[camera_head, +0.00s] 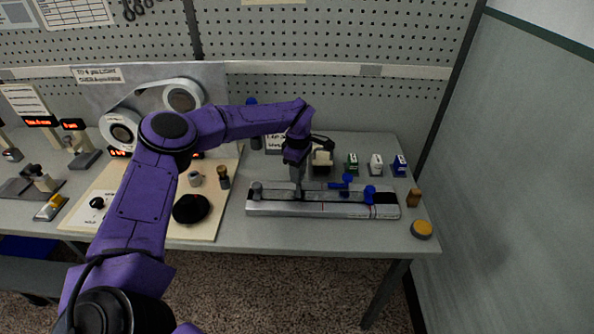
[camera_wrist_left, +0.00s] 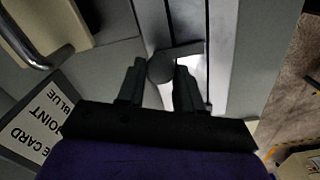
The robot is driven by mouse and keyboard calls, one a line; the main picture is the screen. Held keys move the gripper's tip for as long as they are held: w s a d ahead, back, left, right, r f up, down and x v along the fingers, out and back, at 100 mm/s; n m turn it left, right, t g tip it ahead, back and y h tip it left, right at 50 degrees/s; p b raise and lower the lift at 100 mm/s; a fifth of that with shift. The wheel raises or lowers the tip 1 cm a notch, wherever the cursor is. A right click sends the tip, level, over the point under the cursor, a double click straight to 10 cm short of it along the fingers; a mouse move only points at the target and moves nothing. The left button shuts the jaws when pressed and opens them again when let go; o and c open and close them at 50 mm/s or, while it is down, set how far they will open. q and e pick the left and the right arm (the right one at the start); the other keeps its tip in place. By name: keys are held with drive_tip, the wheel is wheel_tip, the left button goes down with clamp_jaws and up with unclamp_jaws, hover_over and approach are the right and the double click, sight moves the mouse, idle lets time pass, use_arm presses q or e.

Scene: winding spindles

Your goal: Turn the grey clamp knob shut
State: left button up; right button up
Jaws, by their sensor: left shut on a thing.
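The grey clamp knob (camera_wrist_left: 160,70) sits between the two fingers of my left gripper (camera_wrist_left: 158,85) in the left wrist view, on a metal rail. A flat grey bar reaches from it to the right. In the head view my left gripper (camera_head: 298,190) points down over the left-middle part of the long metal rail (camera_head: 320,209) and hides most of the knob. The gripper is shut on the knob. How far the knob is turned I cannot tell. My right gripper is not in view.
Blue knobs (camera_head: 347,181) stand on the rail to the right, and a grey post (camera_head: 257,191) at its left end. Behind are small green, white and blue boxes (camera_head: 376,165). A black disc (camera_head: 191,208) lies left.

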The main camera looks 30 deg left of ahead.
use_arm(q)
drive_tip(key=shift+s+d+f, duration=0.1)
drive_tip(key=shift+d+f, duration=0.1)
drive_tip(key=o, duration=1)
drive_tip(key=shift+o, duration=0.2)
drive_tip(key=shift+d, duration=0.1)
drive_tip(key=shift+r, duration=0.1)
drive_tip(key=shift+r, duration=0.15)
wheel_tip(320, 180, up, 10)
drive_tip(key=b, duration=0.2)
drive_tip(key=shift+w, duration=0.2)
drive_tip(key=shift+r, duration=0.15)
